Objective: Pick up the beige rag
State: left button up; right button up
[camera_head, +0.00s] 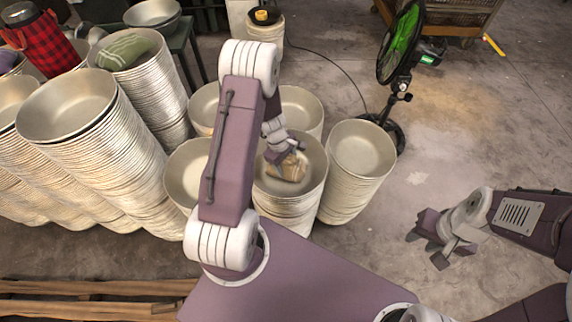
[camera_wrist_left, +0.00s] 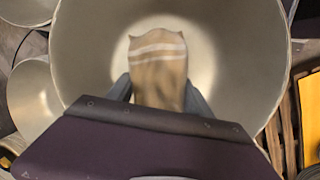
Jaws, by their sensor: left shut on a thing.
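The beige rag (camera_head: 291,168) with pale stripes is in the bowl at the top of a stack in the head view. It also shows in the left wrist view (camera_wrist_left: 158,68), between the fingers. My left gripper (camera_head: 281,153) is shut on the rag, over the bowl (camera_head: 317,150). In the left wrist view the bowl's inside (camera_wrist_left: 230,50) surrounds the rag. I cannot tell whether the rag touches the bowl. My right gripper (camera_head: 429,244) is at the right, empty, away from the bowls, with its fingers spread apart.
Tall bowl stacks (camera_head: 70,105) lean at the left, one holding a green cloth (camera_head: 124,52). Another stack (camera_head: 361,150) stands right of the rag's bowl. A green fan (camera_head: 400,45) stands behind it. The floor (camera_head: 480,120) at the right is mostly clear.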

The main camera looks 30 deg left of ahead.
aim_at(286, 159)
pick_arm(q)
notch_tip(286, 159, up, 4)
jog(key=shift+f+p, duration=0.1)
jog(key=shift+p, duration=0.75)
jog(key=w+d+r+p, duration=0.4)
jog(key=d+r, duration=0.2)
jog(key=d, duration=0.5)
jog(key=shift+r, duration=0.2)
